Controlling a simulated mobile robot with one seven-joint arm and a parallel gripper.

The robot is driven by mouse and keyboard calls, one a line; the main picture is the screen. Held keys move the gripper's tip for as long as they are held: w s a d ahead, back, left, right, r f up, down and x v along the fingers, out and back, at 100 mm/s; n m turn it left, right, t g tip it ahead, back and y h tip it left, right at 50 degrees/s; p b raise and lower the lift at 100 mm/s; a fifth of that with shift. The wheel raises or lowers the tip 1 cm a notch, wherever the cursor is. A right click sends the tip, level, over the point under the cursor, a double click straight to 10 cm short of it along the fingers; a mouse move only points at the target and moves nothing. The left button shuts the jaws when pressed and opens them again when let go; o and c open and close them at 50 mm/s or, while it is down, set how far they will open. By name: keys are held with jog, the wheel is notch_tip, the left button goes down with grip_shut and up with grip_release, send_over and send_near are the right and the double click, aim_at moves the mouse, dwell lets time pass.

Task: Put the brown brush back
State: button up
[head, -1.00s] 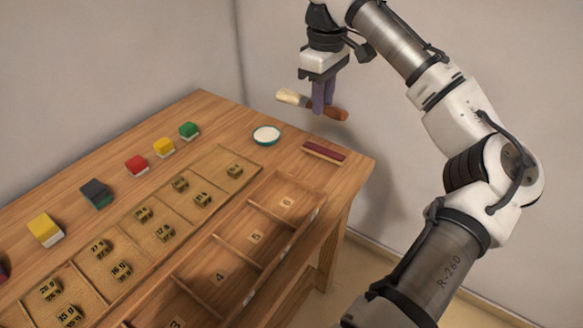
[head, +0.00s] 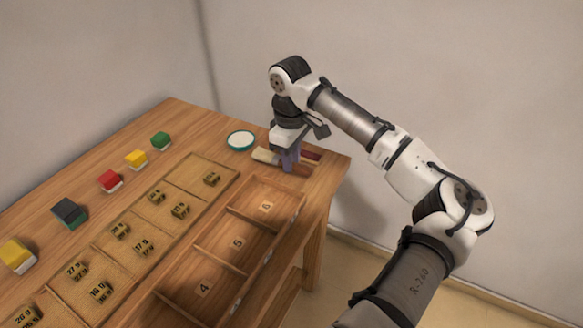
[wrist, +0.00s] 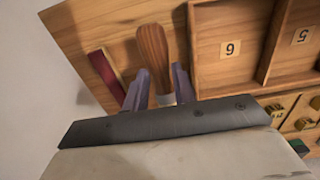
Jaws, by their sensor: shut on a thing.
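The brown brush (head: 301,170) has a brown wooden handle and pale bristles, seen in the head view at the table's far right end. My gripper (head: 289,161) is shut on the brush and points down, low over the table. In the wrist view the brush handle (wrist: 152,55) sticks out between the two purple fingers of my gripper (wrist: 159,85). A dark red block on a wooden base (head: 304,153) lies just behind the brush; it also shows in the wrist view (wrist: 107,72), left of the handle. I cannot tell whether the brush touches the table.
A round white dish with a teal rim (head: 240,140) stands left of my gripper. A wooden tray with numbered compartments (head: 237,243) is in front. Shallow compartments with small weights (head: 157,196) and a row of coloured blocks (head: 110,181) lie to the left.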

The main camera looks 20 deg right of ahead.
jog(key=shift+f, duration=2)
jog(key=o, duration=1)
jog(key=shift+c, duration=0.2)
jog(key=shift+r, duration=0.15)
notch_tip(320, 180, up, 12)
jog(key=shift+f+b, duration=0.1)
jog(key=shift+b, duration=0.4)
